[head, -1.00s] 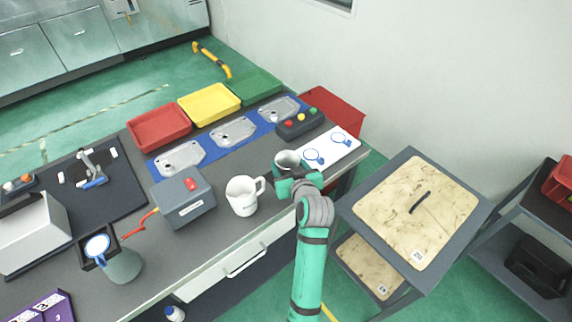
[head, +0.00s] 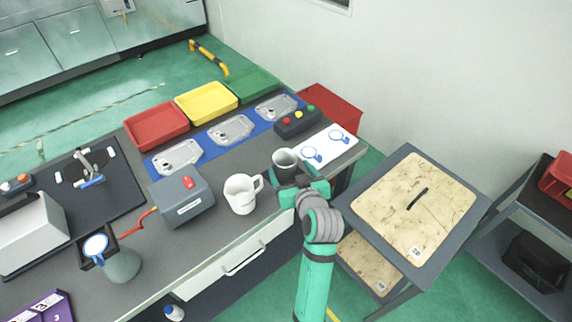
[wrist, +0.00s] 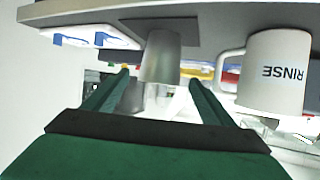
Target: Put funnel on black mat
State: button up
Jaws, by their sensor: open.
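A grey tapered cup-like piece, which I take for the funnel (head: 285,159), stands upright near the table's right front edge, wide opening up. In the wrist view, which is upside down, the funnel (wrist: 161,55) stands on a dark square patch, apparently the black mat (wrist: 150,27). My gripper (head: 300,185) is on the near side of it. In the wrist view my gripper (wrist: 159,78) is open, one finger to each side of the funnel in the picture; I see no contact.
A white mug (head: 241,194) stands close to the left. A white board with blue rings (head: 328,146) lies to the right. A grey box (head: 182,199), metal castings (head: 231,130) and coloured trays (head: 157,125) are further away. A side cart (head: 412,210) stands right of the table.

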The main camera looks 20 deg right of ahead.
jog(key=v, duration=0.6)
dwell(0.4)
